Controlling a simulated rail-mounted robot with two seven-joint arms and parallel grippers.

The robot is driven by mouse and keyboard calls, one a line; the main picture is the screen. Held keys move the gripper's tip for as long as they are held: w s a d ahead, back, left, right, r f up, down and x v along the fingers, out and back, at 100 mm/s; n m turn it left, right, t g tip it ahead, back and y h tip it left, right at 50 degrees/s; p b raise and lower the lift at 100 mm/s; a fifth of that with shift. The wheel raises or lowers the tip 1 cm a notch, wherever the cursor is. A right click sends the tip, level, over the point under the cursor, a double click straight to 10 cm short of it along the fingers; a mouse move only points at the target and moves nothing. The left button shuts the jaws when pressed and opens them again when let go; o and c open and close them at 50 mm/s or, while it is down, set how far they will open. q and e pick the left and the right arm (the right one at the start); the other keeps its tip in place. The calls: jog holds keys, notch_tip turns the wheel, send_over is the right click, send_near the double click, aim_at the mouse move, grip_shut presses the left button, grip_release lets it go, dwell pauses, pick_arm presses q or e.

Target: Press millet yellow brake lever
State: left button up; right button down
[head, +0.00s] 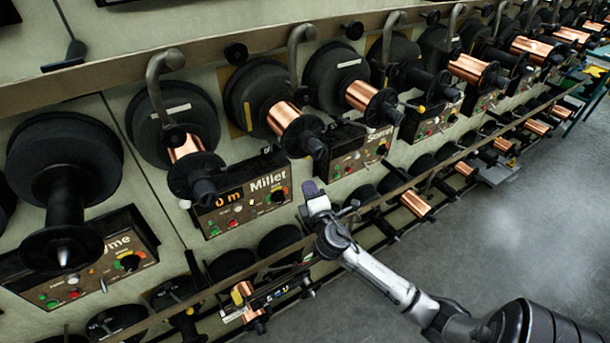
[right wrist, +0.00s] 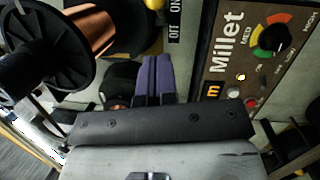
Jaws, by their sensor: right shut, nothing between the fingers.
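The Millet panel (head: 240,195) is a brown control box with a lit readout and coloured buttons; it also shows in the right wrist view (right wrist: 225,75). In the right wrist view a yellow knob (right wrist: 153,4), apparently the brake lever's, is cut by the top edge beside an OFF/ON label (right wrist: 175,22). I cannot make out that knob in the head view. My right gripper (head: 310,190) is just right of the Millet panel, its purple fingers (right wrist: 152,78) shut and empty, apart from the yellow knob. My left gripper is not in view.
Copper spools on dark flanges (head: 285,118) project above the panels, with grey curved arms (head: 300,50) over them. The Sorrel panel (head: 355,155) is to the right. A lower rail (head: 200,300) with smaller spools runs below. The grey floor (head: 520,230) at right is open.

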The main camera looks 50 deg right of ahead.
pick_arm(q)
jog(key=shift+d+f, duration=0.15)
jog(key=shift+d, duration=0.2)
pick_arm(e)
jog(key=v, duration=0.5)
jog(key=shift+s+d, duration=0.15)
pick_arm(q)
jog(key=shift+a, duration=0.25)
